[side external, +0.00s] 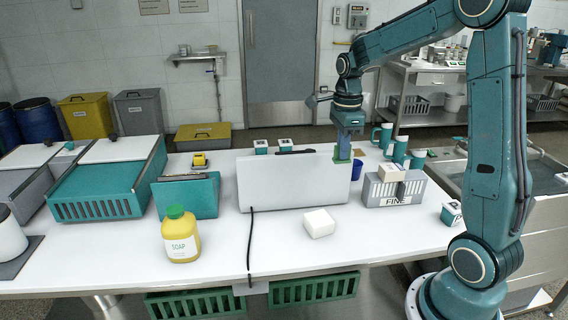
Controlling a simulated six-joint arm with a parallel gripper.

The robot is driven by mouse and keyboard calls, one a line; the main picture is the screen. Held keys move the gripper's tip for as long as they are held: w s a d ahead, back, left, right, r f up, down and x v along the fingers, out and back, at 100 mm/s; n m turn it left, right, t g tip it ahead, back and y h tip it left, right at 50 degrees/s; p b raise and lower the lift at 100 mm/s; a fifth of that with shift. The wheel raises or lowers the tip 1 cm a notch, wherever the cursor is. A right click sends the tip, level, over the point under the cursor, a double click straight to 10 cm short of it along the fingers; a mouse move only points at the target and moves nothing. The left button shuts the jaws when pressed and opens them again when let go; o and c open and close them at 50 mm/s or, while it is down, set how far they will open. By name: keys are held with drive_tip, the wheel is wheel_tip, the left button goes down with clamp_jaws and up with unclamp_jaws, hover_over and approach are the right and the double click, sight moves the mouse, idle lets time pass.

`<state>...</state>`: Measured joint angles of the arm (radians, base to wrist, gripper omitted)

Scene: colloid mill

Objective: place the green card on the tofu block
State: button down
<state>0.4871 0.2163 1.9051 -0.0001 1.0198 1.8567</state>
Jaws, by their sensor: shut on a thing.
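The white tofu block (319,223) sits on the white table in front of the grey panel, with its top bare. My gripper (344,154) points down at the panel's upper right corner, behind and above the block and well apart from it. It is shut on a small green piece, which looks like the green card (343,161). Only a little of the card shows, and its full shape is hard to make out.
A grey upright panel (290,182) stands between the back items and the block. A grey box marked FINE (380,193) with a cream block on top stands right. A blue cup (356,170) is near my gripper. A yellow soap bottle (181,238) stands left. The table's front right is clear.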

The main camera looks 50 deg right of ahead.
drive_tip(key=w+a+r, duration=0.2)
drive_tip(key=w+a, duration=0.1)
drive_tip(key=w, duration=0.1)
hover_over(319, 217)
wheel_tip(319, 217, down, 16)
drive_tip(key=shift+f, duration=0.1)
idle(0.5)
drive_tip(key=shift+f, duration=2.1)
drive_tip(key=shift+f, duration=0.15)
drive_tip(key=c, duration=1.6)
unclamp_jaws()
